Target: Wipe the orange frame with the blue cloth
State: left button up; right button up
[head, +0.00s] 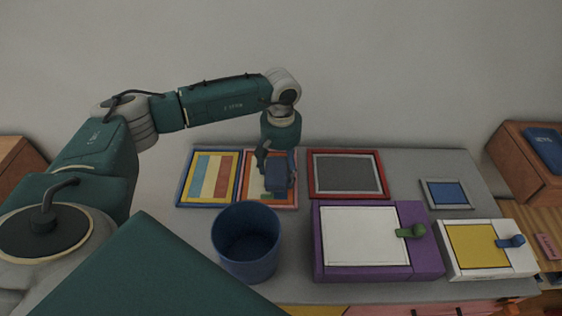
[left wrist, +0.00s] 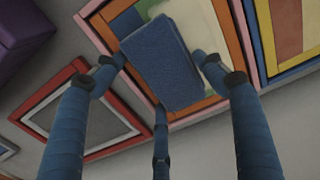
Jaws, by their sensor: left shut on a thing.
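I cannot tell whether the cloth touches the frame. My right gripper is not in view.
A blue-rimmed frame (head: 183,190) lies to the left and a red frame (head: 380,172) to the right. A blue bin (head: 247,268) stands in front. A purple box (head: 430,263), a yellow-lidded white box (head: 528,262) and a small grey frame (head: 427,196) are on the right.

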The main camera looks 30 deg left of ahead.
pick_arm(q)
jog(key=shift+s+d, duration=0.3)
jog(key=shift+s, duration=0.2)
jog(key=shift+s+d, duration=0.25)
jog(key=shift+s, duration=0.2)
jog(key=shift+w+a+f, duration=0.1)
jog(key=shift+w+a, duration=0.1)
jog(key=shift+w, duration=0.15)
jog(key=shift+w+a+b, duration=0.35)
jog(key=shift+w+b, duration=0.15)
jog(key=shift+w, duration=0.1)
jog(key=shift+w+a+b, duration=0.35)
jog(key=shift+w+b, duration=0.1)
jog(key=shift+w, duration=0.15)
jog(key=shift+w+a, duration=0.15)
jog(key=shift+w, duration=0.05)
jog(key=shift+w+a, duration=0.15)
jog(key=shift+w, duration=0.05)
jog(key=shift+s+d, duration=0.6)
jog(key=shift+s, duration=0.35)
